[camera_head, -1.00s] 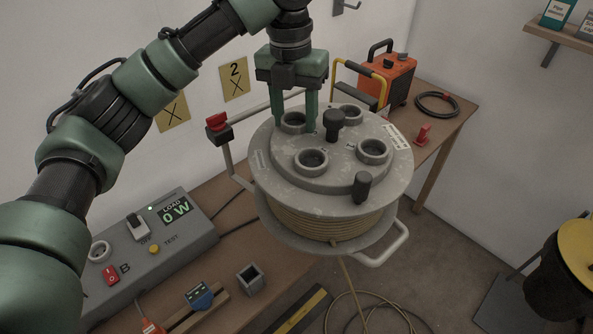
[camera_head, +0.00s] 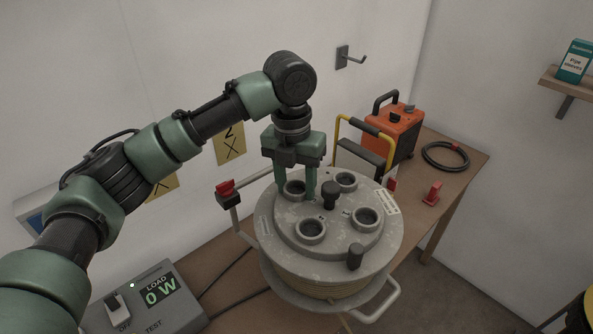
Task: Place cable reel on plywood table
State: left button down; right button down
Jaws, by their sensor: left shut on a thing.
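The cable reel (camera_head: 283,235) is a grey drum with a round top plate, several round sockets, two dark knobs and tan cable wound below. It sits near the middle of the head view, roughly level. My left gripper (camera_head: 295,190) points down from above with its two green fingers at the socket on the reel's back left. It is shut there on the reel, and the fingertips are partly hidden. The plywood table (camera_head: 468,172) is brown and runs along the wall behind the reel. I cannot tell whether the reel touches it. My right gripper is out of view.
A grey load panel (camera_head: 160,302) is at lower left. A wall hook (camera_head: 350,57) is above.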

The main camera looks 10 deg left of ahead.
pick_arm(q)
notch_tip(320, 180, down, 8)
jog(key=shift+w+f+p, duration=0.1)
jog(key=shift+w+p, duration=0.05)
jog(key=shift+p, duration=0.6)
jog(key=shift+d+f+p, duration=0.1)
jog(key=shift+f+p, duration=0.35)
jog(key=shift+f, duration=1.55)
jog(key=c, duration=0.7)
grip_release()
jog(key=shift+s+f, duration=0.2)
jog(key=shift+f, duration=0.1)
jog(key=shift+s+r, duration=0.1)
